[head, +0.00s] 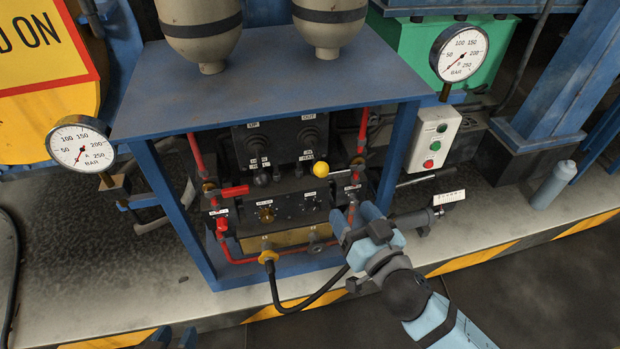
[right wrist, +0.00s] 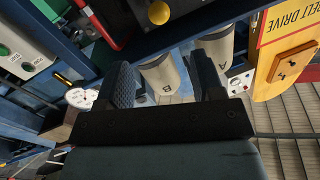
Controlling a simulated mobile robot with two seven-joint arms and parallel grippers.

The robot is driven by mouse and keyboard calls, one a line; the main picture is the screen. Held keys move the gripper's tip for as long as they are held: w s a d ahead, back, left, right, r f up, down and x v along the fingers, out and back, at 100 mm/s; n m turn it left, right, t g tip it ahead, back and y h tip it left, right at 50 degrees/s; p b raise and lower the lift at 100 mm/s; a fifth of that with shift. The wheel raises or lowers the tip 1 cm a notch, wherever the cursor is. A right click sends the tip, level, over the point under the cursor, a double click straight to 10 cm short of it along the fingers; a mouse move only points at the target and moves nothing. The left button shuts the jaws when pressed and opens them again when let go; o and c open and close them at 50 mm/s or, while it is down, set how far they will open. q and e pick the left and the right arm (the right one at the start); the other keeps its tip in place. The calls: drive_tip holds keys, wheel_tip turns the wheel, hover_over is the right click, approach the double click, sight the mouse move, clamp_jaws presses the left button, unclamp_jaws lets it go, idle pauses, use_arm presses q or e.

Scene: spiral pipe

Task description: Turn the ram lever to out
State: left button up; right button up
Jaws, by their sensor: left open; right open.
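The dark valve panel (head: 280,142) sits inside the blue frame in the head view, with an UP label at its upper left and an OUT label at its upper right. A lever with a yellow ball knob (head: 318,169) stands by the small labels below the right side; I cannot clearly read which lever they name. The yellow knob also shows at the top of the right wrist view (right wrist: 158,12). My right gripper (head: 355,217) is open and empty, below and right of the knob, apart from it. My left gripper (head: 176,340) is only partly visible at the bottom edge.
Red pipes (head: 222,225) and a black hose (head: 275,285) run around the lower block. Gauges (head: 82,147) stand at both sides. Two beige vessels (head: 201,32) stand on the blue top.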

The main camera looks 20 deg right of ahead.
sight(326, 174)
drive_tip(key=w, duration=0.4)
drive_tip(key=w+a, duration=0.1)
drive_tip(key=w, duration=0.4)
drive_tip(key=w+a, duration=0.1)
drive_tip(key=w, duration=0.3)
drive_tip(key=shift+w, duration=0.2)
